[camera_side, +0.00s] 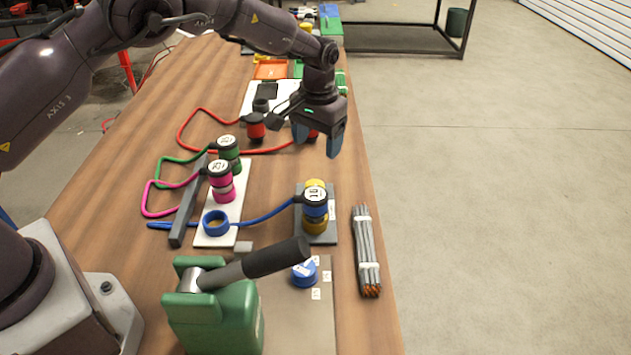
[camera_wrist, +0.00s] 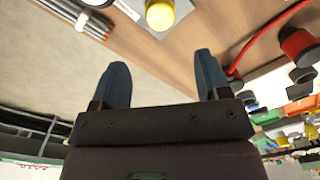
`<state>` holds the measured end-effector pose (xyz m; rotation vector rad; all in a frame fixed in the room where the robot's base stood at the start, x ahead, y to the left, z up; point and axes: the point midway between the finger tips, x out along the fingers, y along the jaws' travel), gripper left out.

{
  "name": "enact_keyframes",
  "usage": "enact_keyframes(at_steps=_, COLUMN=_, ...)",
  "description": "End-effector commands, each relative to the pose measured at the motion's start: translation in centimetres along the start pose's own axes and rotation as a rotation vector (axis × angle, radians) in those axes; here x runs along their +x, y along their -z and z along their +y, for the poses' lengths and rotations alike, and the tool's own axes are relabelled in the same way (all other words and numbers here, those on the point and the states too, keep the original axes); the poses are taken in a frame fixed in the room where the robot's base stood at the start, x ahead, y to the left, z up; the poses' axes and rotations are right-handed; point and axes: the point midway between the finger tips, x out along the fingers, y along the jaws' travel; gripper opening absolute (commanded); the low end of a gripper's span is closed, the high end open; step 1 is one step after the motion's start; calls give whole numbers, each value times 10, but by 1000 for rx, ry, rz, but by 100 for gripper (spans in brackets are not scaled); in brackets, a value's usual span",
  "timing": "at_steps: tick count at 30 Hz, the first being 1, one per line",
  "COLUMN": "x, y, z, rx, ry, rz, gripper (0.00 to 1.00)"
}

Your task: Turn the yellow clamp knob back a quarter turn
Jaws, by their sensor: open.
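The yellow clamp knob (camera_side: 316,184) tops a stack with a blue band and a yellow lower part, on a grey plate (camera_side: 329,236). In the wrist view the yellow knob (camera_wrist: 160,15) shows at the top edge, partly cut off. My gripper (camera_side: 318,143) hangs above the table, behind the yellow stack and apart from it. Its two blue fingers are spread with nothing between them, as the wrist view also shows (camera_wrist: 160,65).
Magenta (camera_side: 222,188) and green (camera_side: 229,146) stacks stand left on a white plate, with a loose blue ring (camera_side: 215,222). A blue hose (camera_side: 262,217) reaches the yellow stack. A rod bundle (camera_side: 366,250) lies right; a green block with a black handle (camera_side: 275,258) stands in front.

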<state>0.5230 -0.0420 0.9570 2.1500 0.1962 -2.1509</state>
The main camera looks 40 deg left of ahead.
Motion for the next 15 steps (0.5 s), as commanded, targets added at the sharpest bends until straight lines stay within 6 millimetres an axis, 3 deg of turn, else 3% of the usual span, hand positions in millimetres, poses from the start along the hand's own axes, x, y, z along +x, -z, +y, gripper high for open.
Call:
enact_keyframes(at_steps=9, x=69, y=-1, z=-1, rx=1, ry=3, rz=-5, gripper=69)
enact_keyframes(at_steps=15, x=98, y=-1, z=-1, rx=1, ry=2, rz=-2, gripper=69)
